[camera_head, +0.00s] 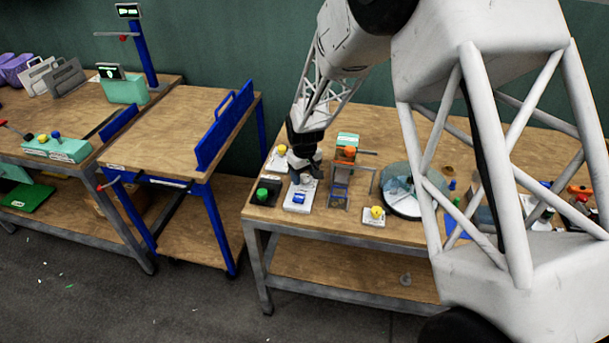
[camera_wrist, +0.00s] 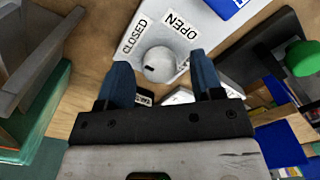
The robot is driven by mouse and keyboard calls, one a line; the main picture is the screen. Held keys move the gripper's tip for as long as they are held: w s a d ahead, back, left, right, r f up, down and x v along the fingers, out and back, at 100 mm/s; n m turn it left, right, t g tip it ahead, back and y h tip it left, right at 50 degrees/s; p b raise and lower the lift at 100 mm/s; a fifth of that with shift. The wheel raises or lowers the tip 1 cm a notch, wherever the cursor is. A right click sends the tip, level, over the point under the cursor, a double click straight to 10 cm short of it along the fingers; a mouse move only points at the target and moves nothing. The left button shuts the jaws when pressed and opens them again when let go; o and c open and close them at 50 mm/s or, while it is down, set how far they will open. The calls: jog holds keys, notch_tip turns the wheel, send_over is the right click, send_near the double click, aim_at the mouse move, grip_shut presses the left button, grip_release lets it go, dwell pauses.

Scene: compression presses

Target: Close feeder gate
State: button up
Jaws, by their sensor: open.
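A white control plate (camera_wrist: 185,22) with CLOSED and OPEN labels shows in the wrist view. A round light-grey knob (camera_wrist: 159,64) with a small dark mark sits on it near both labels. I cannot tell which label the mark points at. My gripper (camera_wrist: 161,70) is open, with one blue finger on each side of the knob. Contact cannot be made out. In the head view my gripper (camera_head: 304,173) points down at the back of the white plate (camera_head: 291,207), which also bears a blue part. The knob is mostly hidden there, and I cannot make out the gate itself.
A black box with a green button (camera_head: 262,194) stands left of the plate. A small frame with an orange part (camera_head: 348,153) stands close on the right. Further right are a yellow-button box (camera_head: 376,213) and a round glassy disc (camera_head: 402,195).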

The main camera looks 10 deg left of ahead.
aim_at(305, 176)
jog(key=shift+r, duration=3.8)
jog(key=shift+d, duration=0.1)
jog(key=shift+d+r, duration=0.15)
jog(key=shift+r, duration=0.15)
jog(key=s+d+r+m+t, duration=0.1)
jog(key=s+d+r+m, duration=0.1)
jog(key=s+d+r, duration=0.65)
jog(key=s+d+r+m, duration=0.2)
jog(key=s+d+r, duration=0.4)
jog(key=d+r, duration=0.5)
jog(key=s+d+m, duration=0.1)
jog(key=s+d, duration=0.4)
jog(key=s, duration=0.3)
jog(key=s+d+r+m+t, duration=0.1)
jog(key=s+d+m, duration=0.1)
jog(key=s+d, duration=0.3)
jog(key=s+d+r+m, duration=0.1)
jog(key=s+d, duration=0.4)
jog(key=s, duration=0.6)
jog(key=shift+s+r+m+t, duration=0.15)
jog(key=shift+s+m+t, duration=0.15)
jog(key=shift+m, duration=0.4)
